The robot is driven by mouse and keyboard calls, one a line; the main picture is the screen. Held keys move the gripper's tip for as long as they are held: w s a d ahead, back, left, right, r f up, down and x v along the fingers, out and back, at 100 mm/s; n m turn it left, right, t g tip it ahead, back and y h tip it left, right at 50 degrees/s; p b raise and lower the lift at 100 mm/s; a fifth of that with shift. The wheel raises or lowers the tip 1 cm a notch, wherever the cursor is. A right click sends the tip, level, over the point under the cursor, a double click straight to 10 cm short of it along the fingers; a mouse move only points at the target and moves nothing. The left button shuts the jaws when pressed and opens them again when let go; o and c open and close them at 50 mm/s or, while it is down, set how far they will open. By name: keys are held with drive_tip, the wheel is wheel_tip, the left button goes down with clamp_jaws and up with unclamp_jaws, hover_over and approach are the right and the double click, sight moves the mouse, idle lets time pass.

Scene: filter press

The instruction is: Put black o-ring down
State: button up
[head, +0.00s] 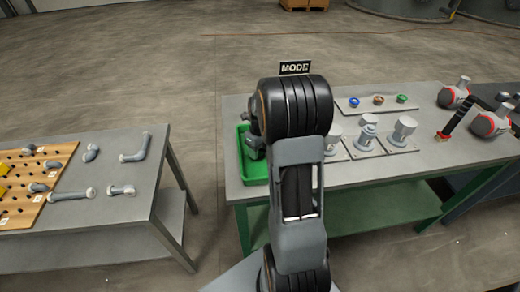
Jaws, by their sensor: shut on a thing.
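My gripper (254,148) is partly in view, low over the green tray (245,175) at the left end of the right-hand table. My own dark arm hides part of it and part of the tray. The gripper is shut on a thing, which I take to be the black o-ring. The ring itself cannot be made out against the dark gripper parts. I cannot tell whether it touches the tray.
The grey right-hand table (410,165) also holds grey cylindrical parts (403,131) on plates and a strip with coloured rings (378,101). Red-banded grey parts (490,123) stand farther right. A left table (130,175) has a wooden pegboard (30,190) and pipe pieces (135,148). Floor separates the tables.

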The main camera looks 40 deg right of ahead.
drive_tip(key=shift+f, duration=0.1)
drive_tip(key=o, duration=0.9)
wheel_tip(320, 180, up, 11)
drive_tip(key=s+a+n+t, duration=0.1)
drive_tip(key=s+a+n, duration=0.3)
drive_tip(key=n, duration=0.7)
drive_tip(key=s+a+r+n+t, duration=0.1)
drive_tip(key=s+a+n, duration=0.4)
drive_tip(key=a+n, duration=0.3)
drive_tip(key=s+a+n+t, duration=0.1)
drive_tip(key=s+a+n, duration=0.4)
drive_tip(key=n, duration=1)
drive_tip(key=shift+a+r+t, duration=0.2)
drive_tip(key=shift+a+t, duration=0.1)
drive_tip(key=shift+a, duration=0.25)
